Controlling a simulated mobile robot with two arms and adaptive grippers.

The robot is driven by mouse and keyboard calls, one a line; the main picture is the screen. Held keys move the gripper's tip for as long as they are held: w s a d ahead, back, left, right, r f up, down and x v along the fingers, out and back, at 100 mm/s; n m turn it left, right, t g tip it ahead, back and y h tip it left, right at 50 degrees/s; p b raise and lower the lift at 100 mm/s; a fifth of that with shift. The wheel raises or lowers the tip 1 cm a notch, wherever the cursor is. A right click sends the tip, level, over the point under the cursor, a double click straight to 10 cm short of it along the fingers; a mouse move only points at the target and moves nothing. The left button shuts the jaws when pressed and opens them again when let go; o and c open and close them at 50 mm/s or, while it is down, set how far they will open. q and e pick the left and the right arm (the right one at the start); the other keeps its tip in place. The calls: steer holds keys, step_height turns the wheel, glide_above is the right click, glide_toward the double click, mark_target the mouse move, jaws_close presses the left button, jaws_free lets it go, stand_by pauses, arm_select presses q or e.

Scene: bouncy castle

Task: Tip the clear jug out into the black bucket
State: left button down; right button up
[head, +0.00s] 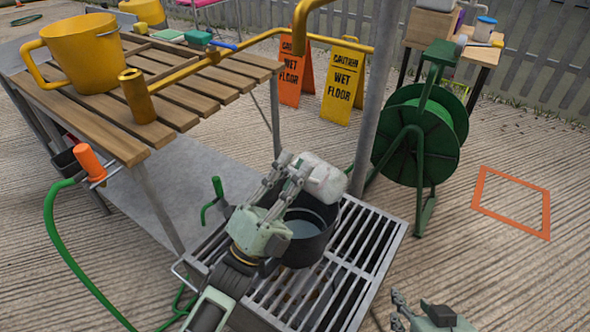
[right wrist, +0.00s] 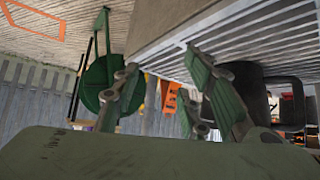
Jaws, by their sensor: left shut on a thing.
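The clear jug (head: 325,180), whitish and see-through, is tilted over on its side above the far rim of the black bucket. My left gripper (head: 292,172) is shut on it from the left. The black bucket (head: 311,250) stands upright on a metal grate, below the jug and partly hidden by my left gripper. A pale grey surface shows inside it; I cannot tell whether liquid is leaving the jug. My right gripper (head: 425,312) is low at the right of the grate. In the right wrist view its fingers (right wrist: 168,88) are apart with nothing between them.
The slatted metal grate (head: 345,255) carries the bucket. A metal post and a green hose reel (head: 420,135) stand behind. Ground around the orange square (head: 515,202) is clear.

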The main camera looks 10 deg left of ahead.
steer(key=shift+s+d+f+g+h+p, duration=0.1)
steer(key=shift+s+d+f+g, duration=0.25)
steer(key=shift+s, duration=0.3)
steer(key=shift+s+d+f+g+h+p, duration=0.1)
steer(key=shift+s+d+f+g+p, duration=0.1)
steer(key=shift+s+f+g, duration=0.4)
steer(key=shift+s+d+f+g+h+p, duration=0.15)
steer(key=shift+s+d+f, duration=0.15)
steer(key=shift+s, duration=0.45)
steer(key=shift+a, duration=0.15)
